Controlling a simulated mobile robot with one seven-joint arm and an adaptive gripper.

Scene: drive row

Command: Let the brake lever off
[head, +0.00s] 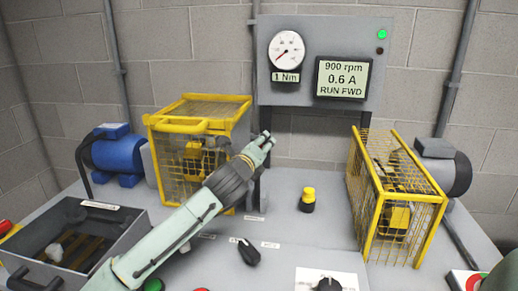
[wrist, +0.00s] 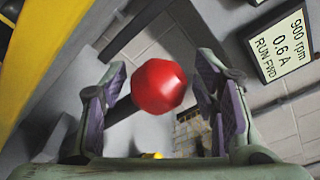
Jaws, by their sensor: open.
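A round red knob (wrist: 158,87), which looks like the brake lever's handle, sits between my gripper's fingers in the wrist view. A visible gap lies on both sides of it. My gripper (wrist: 163,72) is open around the knob, with purple pads facing it. In the head view my gripper (head: 264,141) reaches up beside the left yellow cage, below the panel. The red knob does not show in that view, and most of the lever is hidden.
The left yellow mesh cage (head: 200,112) stands close to my gripper. A right cage (head: 395,190), a black-and-yellow button (head: 308,199) and a grey tray (head: 75,238) are on the bench. The display (head: 343,78) reads 900 rpm, 0.6 A, RUN FWD; the dial (head: 287,50) label reads 1 Nm.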

